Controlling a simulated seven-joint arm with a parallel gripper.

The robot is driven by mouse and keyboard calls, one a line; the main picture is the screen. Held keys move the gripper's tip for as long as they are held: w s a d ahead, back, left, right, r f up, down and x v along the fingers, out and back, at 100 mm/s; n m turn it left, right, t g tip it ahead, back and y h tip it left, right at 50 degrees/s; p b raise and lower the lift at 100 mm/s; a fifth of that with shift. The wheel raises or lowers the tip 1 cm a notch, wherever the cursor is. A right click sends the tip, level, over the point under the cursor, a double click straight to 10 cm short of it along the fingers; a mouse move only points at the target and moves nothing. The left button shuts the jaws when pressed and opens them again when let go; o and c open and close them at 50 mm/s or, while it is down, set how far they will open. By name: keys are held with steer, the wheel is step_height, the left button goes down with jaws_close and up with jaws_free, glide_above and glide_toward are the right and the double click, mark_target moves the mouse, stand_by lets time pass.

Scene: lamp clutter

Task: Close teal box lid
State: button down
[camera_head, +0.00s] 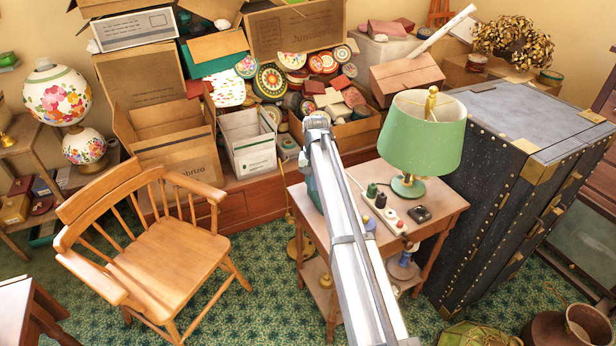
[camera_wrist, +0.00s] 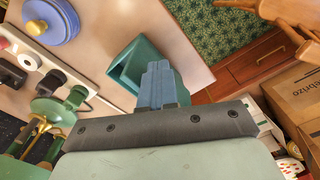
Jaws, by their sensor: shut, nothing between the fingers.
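The teal box (camera_wrist: 128,68) sits on the small wooden side table near its edge in the wrist view. It shows a raised rim around a darker inside, and its lid cannot be clearly told apart. In the head view only a teal strip (camera_head: 311,186) of it shows left of my arm, which hides the rest. My gripper (camera_wrist: 158,72) has its blue-grey fingers together and empty, overlapping the box's near right part in the wrist view. Whether they touch it cannot be told. In the head view the fingertips are hidden.
A green lamp (camera_head: 424,135), a white power strip (camera_head: 384,211) and a small black device (camera_head: 420,214) are on the side table (camera_head: 447,199). A blue lidded pot (camera_wrist: 52,20) is also there. A wooden chair (camera_head: 165,255) stands left; a dark trunk (camera_head: 500,190) stands right.

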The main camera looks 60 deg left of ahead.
steer(key=shift+w+f, duration=0.35)
steer(key=shift+w, duration=0.25)
steer(key=shift+w+r, duration=0.2)
steer(key=shift+w, duration=1.05)
steer(key=shift+r, duration=0.15)
stand_by(0.4)
step_height(320, 180, up, 8)
stand_by(1.1)
stand_by(0.4)
